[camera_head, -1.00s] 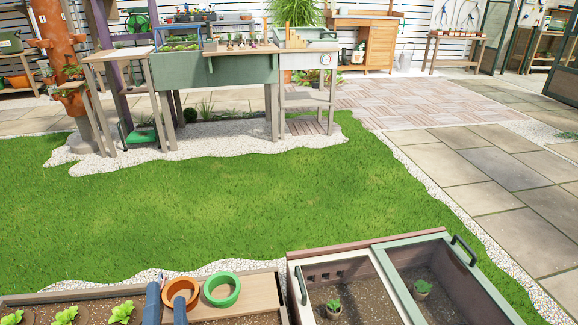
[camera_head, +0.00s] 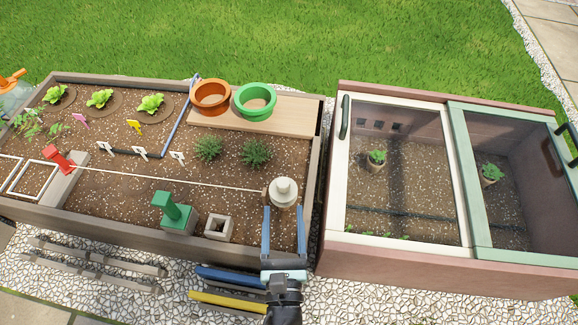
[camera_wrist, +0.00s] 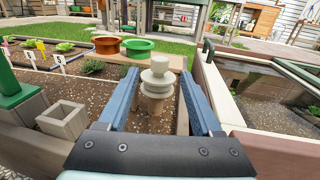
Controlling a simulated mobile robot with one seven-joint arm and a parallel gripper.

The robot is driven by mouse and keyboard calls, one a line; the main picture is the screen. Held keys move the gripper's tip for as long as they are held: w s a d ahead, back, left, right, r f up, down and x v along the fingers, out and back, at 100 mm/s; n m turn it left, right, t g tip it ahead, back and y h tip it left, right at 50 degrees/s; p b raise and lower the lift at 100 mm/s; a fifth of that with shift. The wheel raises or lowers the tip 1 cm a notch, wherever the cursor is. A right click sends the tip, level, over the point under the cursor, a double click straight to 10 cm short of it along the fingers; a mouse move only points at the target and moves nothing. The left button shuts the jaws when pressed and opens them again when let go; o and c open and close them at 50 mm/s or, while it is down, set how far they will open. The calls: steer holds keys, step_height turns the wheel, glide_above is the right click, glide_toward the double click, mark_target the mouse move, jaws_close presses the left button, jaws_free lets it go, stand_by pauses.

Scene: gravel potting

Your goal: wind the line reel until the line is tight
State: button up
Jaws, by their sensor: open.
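The line reel (camera_head: 283,192) is a pale, stacked round knob on a brown post at the right end of the planter bed. It also shows in the wrist view (camera_wrist: 158,80). A thin pale line (camera_head: 170,180) runs from it leftward to a red piece (camera_head: 60,161) on a wooden block; whether it is taut I cannot tell. My gripper (camera_head: 284,212) is open, its two blue fingers pointing at the reel. In the wrist view, my gripper (camera_wrist: 158,98) has a finger on each side of the reel, with gaps showing.
A green post block (camera_head: 176,216) and a square grey block (camera_head: 219,227) stand left of the reel. Orange (camera_head: 210,96) and green (camera_head: 255,101) pots sit on a board behind. A cold frame (camera_head: 400,170) stands close on the right.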

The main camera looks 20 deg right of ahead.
mark_target(283, 178)
steer(key=b+x, duration=0.3)
steer(key=x, duration=0.8)
steer(key=shift+w, duration=0.25)
jaws_close()
